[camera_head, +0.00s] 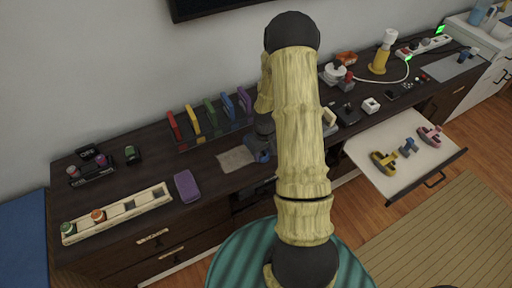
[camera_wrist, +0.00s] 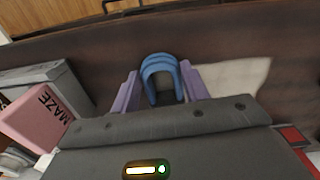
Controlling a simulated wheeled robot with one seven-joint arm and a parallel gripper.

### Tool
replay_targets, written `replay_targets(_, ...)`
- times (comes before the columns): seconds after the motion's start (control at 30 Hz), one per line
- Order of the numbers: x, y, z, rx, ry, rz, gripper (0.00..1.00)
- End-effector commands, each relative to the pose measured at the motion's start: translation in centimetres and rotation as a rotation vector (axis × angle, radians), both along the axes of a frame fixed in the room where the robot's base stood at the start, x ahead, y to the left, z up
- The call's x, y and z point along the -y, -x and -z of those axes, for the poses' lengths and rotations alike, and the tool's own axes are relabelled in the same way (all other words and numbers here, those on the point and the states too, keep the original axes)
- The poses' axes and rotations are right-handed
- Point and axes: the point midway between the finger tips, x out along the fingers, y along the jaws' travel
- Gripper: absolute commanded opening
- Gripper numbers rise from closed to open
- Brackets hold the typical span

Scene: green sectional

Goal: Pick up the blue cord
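The blue cord (camera_wrist: 160,66) shows in the wrist view as a thick curved loop. It lies between the two purple fingers of my gripper (camera_wrist: 159,80), with one finger close along each side. The fingers stand wide apart. I cannot tell whether they touch the cord. In the head view, a small blue shape (camera_head: 262,156) shows beside my arm on the dark cabinet top, but most of the gripper and the spot around it are hidden behind my arm.
A pale cloth (camera_head: 236,159) lies left of the gripper on the dark cabinet (camera_head: 150,206). A purple block (camera_head: 187,186) and a rack of colored pieces (camera_head: 212,127) are near. A pink box (camera_wrist: 44,112) shows in the wrist view. An open drawer (camera_head: 380,141) juts out at right.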

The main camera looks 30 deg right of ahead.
Motion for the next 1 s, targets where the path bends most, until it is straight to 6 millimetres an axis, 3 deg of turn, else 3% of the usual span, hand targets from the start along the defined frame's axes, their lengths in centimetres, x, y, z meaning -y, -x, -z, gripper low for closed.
replay_targets(0.3,0.0,0.0,-0.1,0.001,0.001,0.000,0.22)
replay_targets(0.47,0.0,-0.1,-1.3,0.002,0.001,0.001,0.22)
replay_targets(0.8,0.1,-0.1,-7.4,0.004,0.002,0.002,0.22)
replay_targets(1.0,0.0,0.0,-9.8,0.001,0.001,0.001,0.22)
